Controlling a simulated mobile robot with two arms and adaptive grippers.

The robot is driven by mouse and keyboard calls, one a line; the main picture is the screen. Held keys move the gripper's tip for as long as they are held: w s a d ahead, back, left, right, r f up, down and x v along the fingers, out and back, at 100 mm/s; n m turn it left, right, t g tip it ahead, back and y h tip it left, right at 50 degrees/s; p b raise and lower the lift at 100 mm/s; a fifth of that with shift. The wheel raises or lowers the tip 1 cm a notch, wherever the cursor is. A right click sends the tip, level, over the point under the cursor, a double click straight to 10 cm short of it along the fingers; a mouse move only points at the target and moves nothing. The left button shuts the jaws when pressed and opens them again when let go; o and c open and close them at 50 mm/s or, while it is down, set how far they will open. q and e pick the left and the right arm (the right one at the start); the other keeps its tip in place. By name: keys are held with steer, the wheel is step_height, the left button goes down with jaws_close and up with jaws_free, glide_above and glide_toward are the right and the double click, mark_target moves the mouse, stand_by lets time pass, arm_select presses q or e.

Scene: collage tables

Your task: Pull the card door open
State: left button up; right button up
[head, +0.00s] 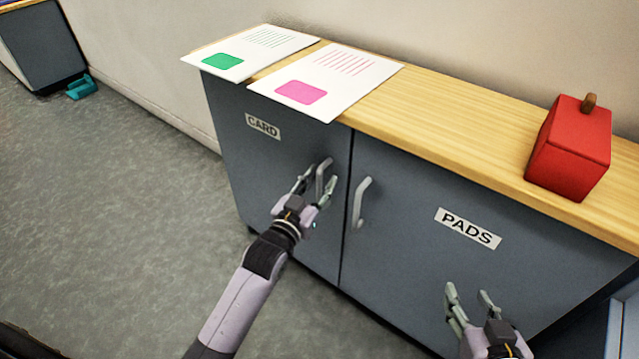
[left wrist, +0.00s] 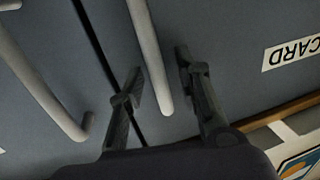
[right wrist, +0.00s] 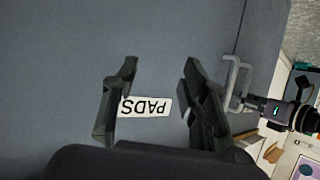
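The card door (head: 240,165) is the grey left door of the cabinet, with a CARD label (head: 262,127). It stands shut, in line with the pads door (head: 420,250). My left gripper (head: 318,180) is at the card door's grey bar handle (head: 321,183). In the left wrist view, the handle (left wrist: 150,55) lies between the two fingers, with gaps on both sides, so the gripper is open around it. My right gripper (head: 468,292) is open and empty in front of the pads door, below the PADS label (head: 468,228).
The pads door's handle (head: 358,203) is just right of the card handle. Two printed sheets, one green-marked (head: 265,45) and one pink-marked (head: 340,75), overhang the wooden top. A red box (head: 570,150) stands at right.

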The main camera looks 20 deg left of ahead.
arm_select(q)
jaws_close()
stand_by(0.4)
stand_by(0.5)
